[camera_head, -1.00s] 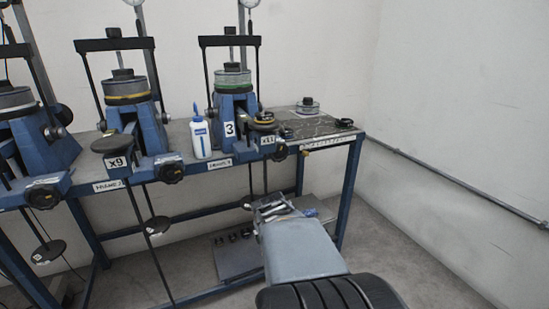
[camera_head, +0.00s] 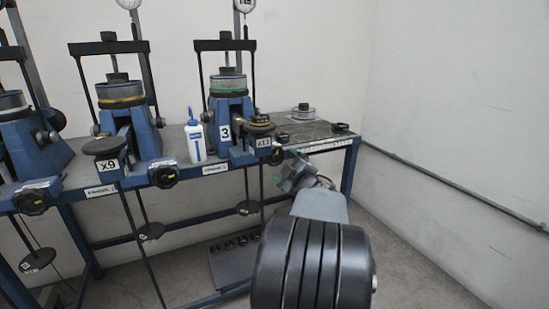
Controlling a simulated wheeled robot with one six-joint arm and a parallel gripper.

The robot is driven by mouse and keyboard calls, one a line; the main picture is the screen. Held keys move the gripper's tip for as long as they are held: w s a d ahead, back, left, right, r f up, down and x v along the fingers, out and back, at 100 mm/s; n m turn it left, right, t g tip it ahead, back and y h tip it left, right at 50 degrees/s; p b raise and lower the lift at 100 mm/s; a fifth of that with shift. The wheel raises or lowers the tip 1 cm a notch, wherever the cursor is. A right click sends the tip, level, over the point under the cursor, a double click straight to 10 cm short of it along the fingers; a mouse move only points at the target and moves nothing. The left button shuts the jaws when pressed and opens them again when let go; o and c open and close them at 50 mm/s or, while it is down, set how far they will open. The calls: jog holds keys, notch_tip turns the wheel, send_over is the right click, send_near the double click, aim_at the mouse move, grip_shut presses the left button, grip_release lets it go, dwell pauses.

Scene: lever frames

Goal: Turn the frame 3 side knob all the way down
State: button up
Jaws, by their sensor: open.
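Frame 3 (camera_head: 239,105), a blue lever frame with a "3" plate and a green-ringed cell on top, stands on the bench at centre. Its dark side knob (camera_head: 275,157) is at the bench's front edge, below the "x11" plate, and is partly hidden by my gripper. My gripper (camera_head: 287,178) is open and empty, just right of and slightly below the knob in the picture. I cannot tell whether it touches the knob. The knob's turned position is too small to read.
A white bottle with a blue cap (camera_head: 196,138) stands left of frame 3. The "x9" frame (camera_head: 134,135) with its own knob (camera_head: 164,173) is further left. Hanging weights (camera_head: 248,207) are below the bench.

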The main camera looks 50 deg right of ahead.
aim_at(276, 157)
jog(key=x, duration=0.8)
jog(key=shift+w+d, duration=0.1)
jog(key=shift+w, duration=0.3)
jog(key=shift+s, duration=0.2)
jog(key=c, duration=1.2)
jog(key=shift+w+b, duration=0.1)
jog(key=shift+b, duration=0.2)
jog(key=n+b, duration=0.2)
jog(key=b, duration=0.1)
jog(key=shift+f+n, duration=0.1)
jog(key=shift+n, duration=0.2)
jog(key=n+b, duration=0.3)
jog(key=b, duration=0.1)
jog(key=shift+n, duration=0.4)
jog(key=n+b, duration=0.3)
jog(key=n, duration=0.2)
jog(key=o, duration=1.2)
jog(key=shift+w+r+p, duration=0.2)
jog(key=shift+p, duration=0.1)
jog(key=shift+s, duration=0.1)
